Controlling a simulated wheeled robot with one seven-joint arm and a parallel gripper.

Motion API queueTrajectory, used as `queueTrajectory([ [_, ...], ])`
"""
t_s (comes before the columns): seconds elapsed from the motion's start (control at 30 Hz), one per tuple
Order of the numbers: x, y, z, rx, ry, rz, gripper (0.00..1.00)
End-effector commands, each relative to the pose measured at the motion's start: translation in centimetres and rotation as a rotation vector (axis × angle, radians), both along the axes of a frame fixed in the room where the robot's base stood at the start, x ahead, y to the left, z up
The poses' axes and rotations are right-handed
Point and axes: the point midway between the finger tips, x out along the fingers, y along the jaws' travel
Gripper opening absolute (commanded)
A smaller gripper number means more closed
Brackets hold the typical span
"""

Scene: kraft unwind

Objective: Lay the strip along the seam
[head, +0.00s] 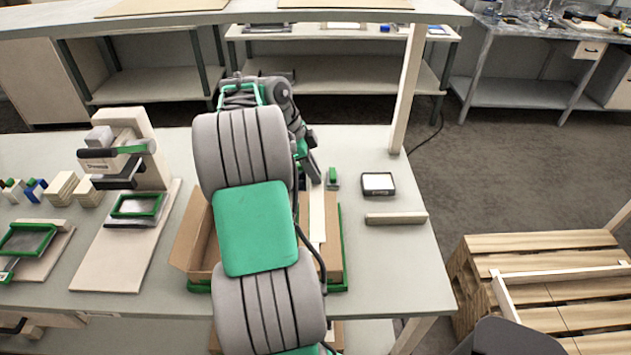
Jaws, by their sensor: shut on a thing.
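An open cardboard box (185,238) with brown flaps sits in a green-edged holder (343,262) on the table, largely hidden behind my arm. A pale narrow strip (317,218) runs lengthwise over the box, just right of my arm. My gripper (315,178) points down at the strip's far end and appears shut on it; the fingertips are small and partly hidden. I cannot tell whether the strip touches the box, and the seam is not clearly visible.
A press-like device (125,150) and green-framed trays (138,205) stand left. A post (407,90) rises at the back right. The table's right front is clear.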

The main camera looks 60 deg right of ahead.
Motion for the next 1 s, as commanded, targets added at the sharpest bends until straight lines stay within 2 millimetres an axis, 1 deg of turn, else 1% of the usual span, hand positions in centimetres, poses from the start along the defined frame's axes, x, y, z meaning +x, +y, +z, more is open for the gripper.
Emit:
queueTrajectory([
  [0.17, -0.4, -0.2, -0.6, 0.001, 0.000, 0.004, 0.00],
  [1.0, -0.2, 0.0, -6.4, 0.000, 0.000, 0.006, 0.00],
])
